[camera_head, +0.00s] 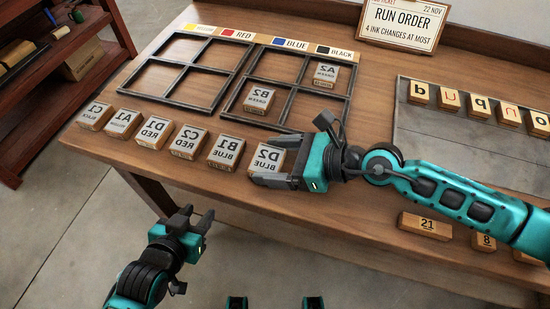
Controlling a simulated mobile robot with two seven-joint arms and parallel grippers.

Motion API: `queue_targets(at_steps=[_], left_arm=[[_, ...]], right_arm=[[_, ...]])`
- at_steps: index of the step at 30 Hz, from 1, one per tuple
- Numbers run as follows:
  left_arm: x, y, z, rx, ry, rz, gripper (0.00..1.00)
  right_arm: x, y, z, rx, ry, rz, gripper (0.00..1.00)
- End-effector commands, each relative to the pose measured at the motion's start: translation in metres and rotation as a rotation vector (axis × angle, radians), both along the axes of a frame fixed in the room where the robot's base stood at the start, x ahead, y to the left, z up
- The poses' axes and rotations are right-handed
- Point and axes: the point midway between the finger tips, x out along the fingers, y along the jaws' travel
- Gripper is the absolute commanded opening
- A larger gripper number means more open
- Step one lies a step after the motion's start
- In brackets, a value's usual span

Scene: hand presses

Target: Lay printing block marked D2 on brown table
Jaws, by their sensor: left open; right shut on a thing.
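The printing block marked D2 (267,158), with mirrored lettering and BLUE under it, is at the right end of a row of blocks on the brown table (345,213). My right gripper (268,163) comes from the right and is shut on the D2 block, one finger along its near side. My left gripper (196,219) is open and empty, in front of the table's front edge, over the floor.
Blocks C1, A1, D1, C2 and B1 (227,152) stand left of D2. Behind are two dark frames; the right one (243,92) holds B2 (258,99) and A2 (325,75). A letter tray (420,135) and number blocks (425,226) are right. A run order sign (402,22) stands behind.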

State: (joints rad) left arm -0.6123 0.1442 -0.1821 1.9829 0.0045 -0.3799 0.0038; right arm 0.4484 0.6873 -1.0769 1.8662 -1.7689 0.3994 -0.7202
Motion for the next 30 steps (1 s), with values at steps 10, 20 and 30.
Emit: queue_targets(at_steps=[10,20,30], left_arm=[[-0.001,0.001,-0.003,0.001,0.004,0.001,0.43],[-0.001,0.002,-0.004,0.002,0.005,0.002,0.43],[-0.002,0.003,-0.005,0.004,0.003,0.003,0.43]], right_arm=[[0.0,0.0,-0.003,0.0,0.0,0.0,0.93],[0.0,0.0,-0.003,0.0,0.0,0.0,1.0],[-0.005,-0.016,0.006,-0.002,0.0,-0.001,1.0]])
